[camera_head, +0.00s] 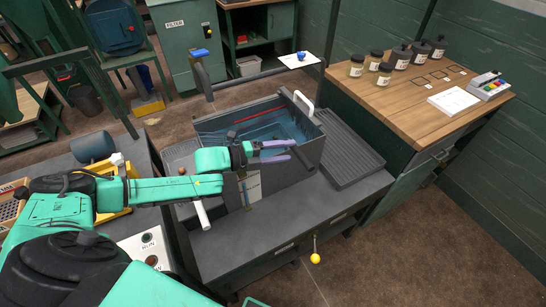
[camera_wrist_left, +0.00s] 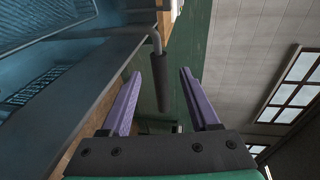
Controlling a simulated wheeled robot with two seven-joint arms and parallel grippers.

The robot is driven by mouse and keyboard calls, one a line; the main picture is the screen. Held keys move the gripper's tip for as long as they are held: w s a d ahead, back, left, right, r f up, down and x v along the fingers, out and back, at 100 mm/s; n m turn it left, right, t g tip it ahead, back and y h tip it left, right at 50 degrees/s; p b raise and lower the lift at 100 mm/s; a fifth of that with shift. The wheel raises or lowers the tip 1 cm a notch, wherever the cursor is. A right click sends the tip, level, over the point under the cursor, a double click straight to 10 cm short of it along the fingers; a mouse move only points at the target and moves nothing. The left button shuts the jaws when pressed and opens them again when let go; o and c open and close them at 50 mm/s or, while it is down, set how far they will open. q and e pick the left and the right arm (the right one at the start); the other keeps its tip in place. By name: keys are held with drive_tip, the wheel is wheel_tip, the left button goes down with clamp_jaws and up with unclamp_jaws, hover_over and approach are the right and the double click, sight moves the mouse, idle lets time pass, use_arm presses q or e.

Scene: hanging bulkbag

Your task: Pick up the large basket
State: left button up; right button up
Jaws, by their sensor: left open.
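A large grey open-topped bin (camera_head: 310,150) with a blue interior stands on the dark bench; I cannot tell if this is the large basket or if the basket sits inside it. A white handle (camera_head: 304,103) rises at its far right corner. The wrist view shows the blue interior with a mesh-like surface (camera_wrist_left: 35,85) at left. My left gripper (camera_head: 289,151) is open, its purple fingers over the bin and pointing right. In the left wrist view (camera_wrist_left: 161,73), a dark cylindrical grip on a bent rod (camera_wrist_left: 163,82) appears between the fingers, not visibly held.
A ribbed dark tray (camera_head: 348,150) lies right of the bin. The bench front (camera_head: 265,240) is mostly clear. A white-ended handle (camera_head: 202,215) lies at its left. A wooden counter (camera_head: 400,100) with jars stands at right. A blue cylinder (camera_head: 92,147) sits on the left bench.

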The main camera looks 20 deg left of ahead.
use_arm(q)
drive_tip(key=shift+x, duration=0.75)
drive_tip(key=shift+w+d, duration=0.1)
drive_tip(key=shift+w, duration=0.05)
clamp_jaws()
idle(0.7)
